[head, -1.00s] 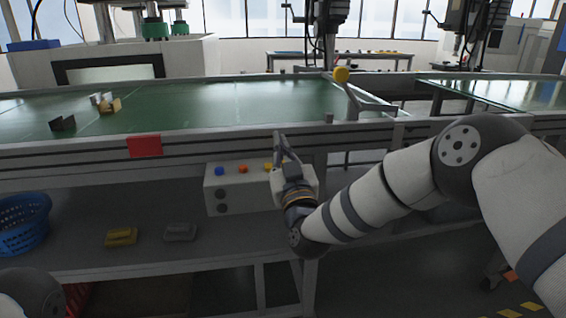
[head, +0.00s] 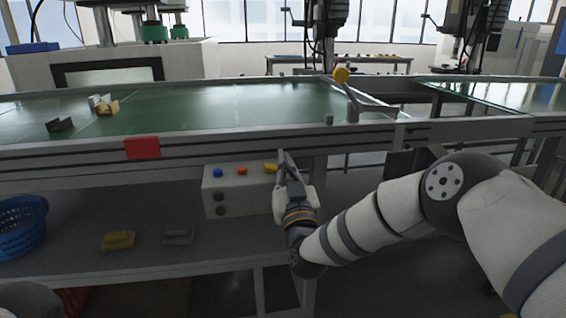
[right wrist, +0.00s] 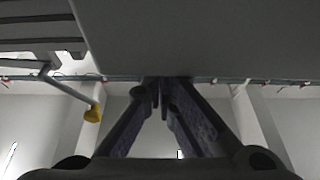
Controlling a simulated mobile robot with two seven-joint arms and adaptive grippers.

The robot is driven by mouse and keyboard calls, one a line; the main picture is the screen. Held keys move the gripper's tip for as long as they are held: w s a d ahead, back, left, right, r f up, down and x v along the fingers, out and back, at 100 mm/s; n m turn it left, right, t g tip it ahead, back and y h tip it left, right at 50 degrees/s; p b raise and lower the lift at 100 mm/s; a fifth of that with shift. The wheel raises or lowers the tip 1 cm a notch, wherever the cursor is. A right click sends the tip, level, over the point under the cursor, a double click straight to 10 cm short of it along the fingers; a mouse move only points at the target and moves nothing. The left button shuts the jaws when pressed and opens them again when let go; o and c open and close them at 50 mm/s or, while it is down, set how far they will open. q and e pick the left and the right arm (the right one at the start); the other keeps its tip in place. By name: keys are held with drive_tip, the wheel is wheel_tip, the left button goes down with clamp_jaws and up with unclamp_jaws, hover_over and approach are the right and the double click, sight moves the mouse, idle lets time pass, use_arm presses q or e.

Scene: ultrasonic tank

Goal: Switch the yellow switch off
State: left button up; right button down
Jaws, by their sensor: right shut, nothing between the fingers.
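In the right wrist view the closed fingertips (right wrist: 163,84) lie at the lower edge of a large grey surface, and the switch cannot be made out. My left gripper is out of view.
A blue button (head: 217,173) and an orange button (head: 242,170) sit left of the switch. A yellow ball knob (head: 341,75) on a rod stands above the conveyor (head: 190,106). A red plate (head: 142,148) is on its rail. A blue basket (head: 22,232) is on the lower shelf.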

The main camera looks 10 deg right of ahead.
sight(287, 176)
drive_tip(key=r, duration=0.1)
drive_tip(key=r+p, duration=0.1)
drive_tip(key=r, duration=0.2)
drive_tip(key=shift+d+r+p, duration=0.25)
drive_tip(key=shift+d+p, duration=0.05)
drive_tip(key=shift+p, duration=0.1)
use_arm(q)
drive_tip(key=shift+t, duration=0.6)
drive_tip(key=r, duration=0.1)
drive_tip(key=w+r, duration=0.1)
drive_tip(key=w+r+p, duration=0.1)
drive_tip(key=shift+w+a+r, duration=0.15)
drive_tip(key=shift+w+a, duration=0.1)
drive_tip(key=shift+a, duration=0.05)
use_arm(e)
drive_tip(key=v, duration=1)
drive_tip(key=shift+a+f, duration=0.2)
drive_tip(key=shift+f, duration=0.05)
